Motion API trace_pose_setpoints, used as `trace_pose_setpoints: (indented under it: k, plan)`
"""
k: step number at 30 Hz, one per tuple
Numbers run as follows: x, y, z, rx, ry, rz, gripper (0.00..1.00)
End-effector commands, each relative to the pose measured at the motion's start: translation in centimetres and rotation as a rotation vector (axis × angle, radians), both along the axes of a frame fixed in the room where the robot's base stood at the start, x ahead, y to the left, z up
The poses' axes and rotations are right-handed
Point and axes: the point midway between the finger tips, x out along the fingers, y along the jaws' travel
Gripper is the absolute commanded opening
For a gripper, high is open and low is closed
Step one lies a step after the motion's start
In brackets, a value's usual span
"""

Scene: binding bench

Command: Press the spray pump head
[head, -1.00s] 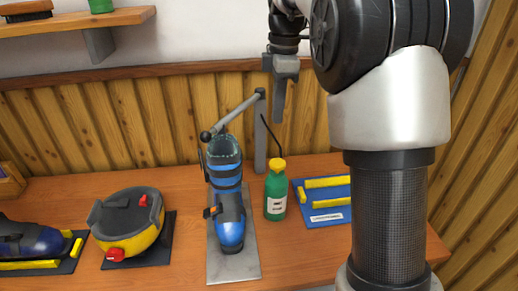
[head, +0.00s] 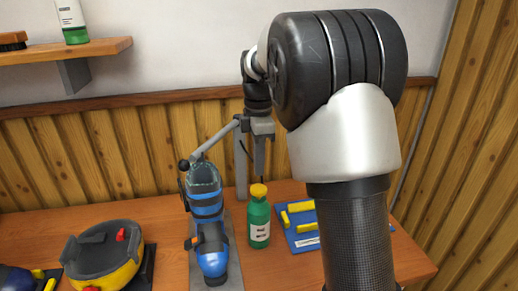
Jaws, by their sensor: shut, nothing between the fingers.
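A green bottle (head: 259,222) with a white label stands upright on the bench, right of the blue boot. Its yellow pump head (head: 258,191) is on top. My gripper (head: 260,174) points down, shut and empty, directly above the yellow head in the picture. Its fingertips look very close to the head; I cannot tell whether they touch it.
A blue ski boot (head: 207,217) stands on a grey plate, with a grey lever arm (head: 214,139) on a post behind it. A blue tray (head: 303,220) with yellow bars lies right of the bottle. A yellow and black binding piece (head: 105,258) lies at the left.

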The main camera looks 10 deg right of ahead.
Motion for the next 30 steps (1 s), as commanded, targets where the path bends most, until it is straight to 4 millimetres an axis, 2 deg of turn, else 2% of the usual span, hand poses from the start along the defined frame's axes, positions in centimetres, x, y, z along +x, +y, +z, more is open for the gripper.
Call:
trace_pose_setpoints:
  k: [3,9,23,28,30]
  plan:
    - [-0.1,0.0,-2.3,0.000,0.002,0.000,0.00]
    - [0.0,0.0,-4.5,0.000,-0.001,0.001,0.00]
    - [0.0,0.0,-5.1,0.001,-0.001,0.000,0.00]
    - [0.0,0.0,-7.0,0.001,0.001,-0.002,0.00]
    - [0.0,0.0,-7.2,0.001,0.000,-0.002,0.00]
